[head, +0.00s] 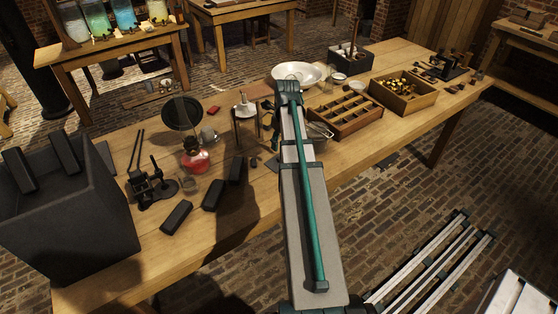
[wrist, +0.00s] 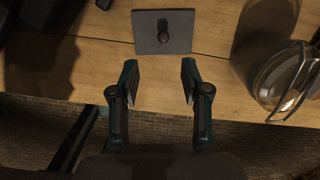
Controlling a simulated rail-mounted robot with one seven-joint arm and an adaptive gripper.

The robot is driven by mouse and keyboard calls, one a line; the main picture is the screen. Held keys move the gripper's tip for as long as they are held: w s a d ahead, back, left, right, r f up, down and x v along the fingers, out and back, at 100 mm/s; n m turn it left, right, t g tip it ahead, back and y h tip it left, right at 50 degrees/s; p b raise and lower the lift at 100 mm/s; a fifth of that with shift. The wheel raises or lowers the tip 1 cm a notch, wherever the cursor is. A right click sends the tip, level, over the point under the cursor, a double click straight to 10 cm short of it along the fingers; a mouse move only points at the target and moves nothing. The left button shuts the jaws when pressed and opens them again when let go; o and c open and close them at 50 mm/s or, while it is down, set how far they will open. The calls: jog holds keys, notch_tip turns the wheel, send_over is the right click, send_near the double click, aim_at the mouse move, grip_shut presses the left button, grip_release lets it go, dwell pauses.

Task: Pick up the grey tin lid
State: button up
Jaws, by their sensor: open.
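The grey tin lid (wrist: 152,42) is a flat square plate with a dark round knob (wrist: 163,31) in its middle. In the wrist view it lies on the wooden table, at the top centre. My gripper (wrist: 160,82) is open and empty, its two fingers apart. In that picture the fingertips are below the lid, and a strip of bare wood shows between. The height of the fingers above the table is hard to tell.
A rounded glass vessel (wrist: 282,78) stands to the right in the wrist view, close to the table edge. Dark objects lie at its upper left. In the head view, black blocks (head: 176,217) lie left of my arm, and a compartmented wooden tray (head: 345,113) stands to the right.

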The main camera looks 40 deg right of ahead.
aim_at(279, 158)
jog(key=shift+w+d+f+p, duration=0.1)
jog(key=shift+w+f+p, duration=0.2)
jog(key=shift+f, duration=1.2)
jog(key=shift+w+d+f+p, duration=0.15)
jog(key=shift+f+p, duration=0.3)
jog(key=shift+f, duration=1)
jog(key=shift+w+a+f+p, duration=0.1)
jog(key=shift+w+f+p, duration=0.2)
jog(key=shift+f, duration=1.2)
grip_shut()
